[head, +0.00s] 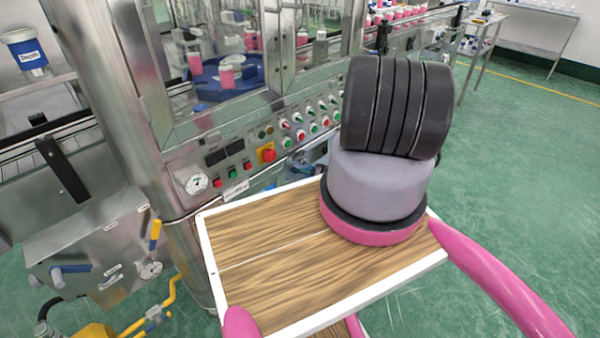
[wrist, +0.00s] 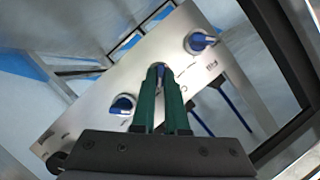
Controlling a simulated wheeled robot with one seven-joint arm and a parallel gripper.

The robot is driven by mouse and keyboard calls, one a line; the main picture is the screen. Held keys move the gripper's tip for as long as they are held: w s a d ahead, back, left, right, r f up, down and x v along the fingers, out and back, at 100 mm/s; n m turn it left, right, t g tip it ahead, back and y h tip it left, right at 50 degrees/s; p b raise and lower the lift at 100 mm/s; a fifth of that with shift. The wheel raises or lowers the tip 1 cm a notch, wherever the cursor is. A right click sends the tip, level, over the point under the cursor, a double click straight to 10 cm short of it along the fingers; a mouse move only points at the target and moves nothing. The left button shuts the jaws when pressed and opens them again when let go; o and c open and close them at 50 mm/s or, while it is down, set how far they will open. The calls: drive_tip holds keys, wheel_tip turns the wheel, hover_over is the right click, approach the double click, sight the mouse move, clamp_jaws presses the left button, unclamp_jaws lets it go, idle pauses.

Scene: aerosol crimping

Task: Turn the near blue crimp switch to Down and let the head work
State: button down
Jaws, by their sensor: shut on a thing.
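In the wrist view, a tilted steel panel (wrist: 88,118) carries three blue switches. The middle blue switch (wrist: 159,69) is between the green fingertips of my gripper (wrist: 161,72), which is shut on it. The fingers cover much of this switch, so its setting cannot be read. A second blue switch (wrist: 122,104) sits on a white dial to the left, and a third blue switch (wrist: 199,42) is at the upper right; both are free. My gripper is not visible in the head view, and the crimp head cannot be made out.
The steel machine (head: 110,90) has a windowed chamber with pink containers on a blue turntable (head: 215,80). Its front panel holds a red emergency button (head: 268,154) and several coloured buttons. A steel box (head: 85,240) with valve levers stands left. Green floor (head: 520,190) is open right.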

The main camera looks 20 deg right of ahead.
idle(0.3)
drive_tip(key=c, duration=0.9)
unclamp_jaws()
drive_tip(key=shift+c, duration=0.2)
drive_tip(key=v, duration=1.1)
